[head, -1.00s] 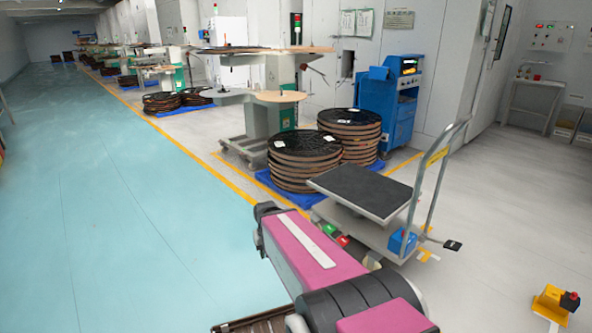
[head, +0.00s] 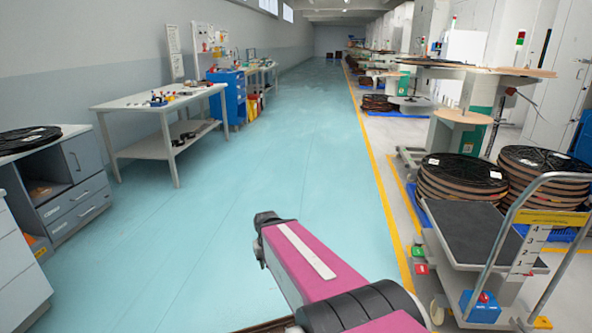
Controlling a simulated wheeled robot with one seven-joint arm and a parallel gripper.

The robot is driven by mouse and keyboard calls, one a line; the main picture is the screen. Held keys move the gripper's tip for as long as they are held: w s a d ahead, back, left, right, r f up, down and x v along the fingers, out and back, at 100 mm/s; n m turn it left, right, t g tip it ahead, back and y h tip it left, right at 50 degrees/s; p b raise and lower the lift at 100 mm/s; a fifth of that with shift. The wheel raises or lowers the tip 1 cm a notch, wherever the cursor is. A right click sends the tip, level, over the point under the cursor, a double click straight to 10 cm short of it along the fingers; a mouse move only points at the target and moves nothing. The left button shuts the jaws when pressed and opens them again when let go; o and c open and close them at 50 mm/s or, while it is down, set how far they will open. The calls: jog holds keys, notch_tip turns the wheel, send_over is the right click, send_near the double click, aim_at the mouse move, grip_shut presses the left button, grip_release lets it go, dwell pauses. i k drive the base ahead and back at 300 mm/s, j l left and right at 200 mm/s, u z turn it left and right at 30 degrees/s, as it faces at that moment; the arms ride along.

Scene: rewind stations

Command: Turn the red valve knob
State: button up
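A small red knob-like piece (head: 484,297) sits on top of a blue box (head: 482,308) at the lower right, on the low end of a cart. I cannot tell whether it is the red valve knob. My pink and black arm reaches up from the bottom middle. My gripper's fingers do not show, so whether they are open or shut is hidden.
The cart (head: 470,232) with a dark top and tall handle stands at right, beside stacked reels (head: 462,178). Green and red blocks sit at its near left edge. A workbench (head: 160,109) and grey cabinet (head: 82,184) line the left. The blue-green aisle floor (head: 270,160) is clear.

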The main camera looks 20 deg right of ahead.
aim_at(483, 298)
jog(key=k+l+u, duration=0.1)
jog(key=k, duration=0.65)
jog(key=k+l+u, duration=0.15)
jog(key=k, duration=0.65)
jog(key=k+l+z, duration=0.15)
jog(key=k+l, duration=1.05)
jog(key=i+l, duration=0.2)
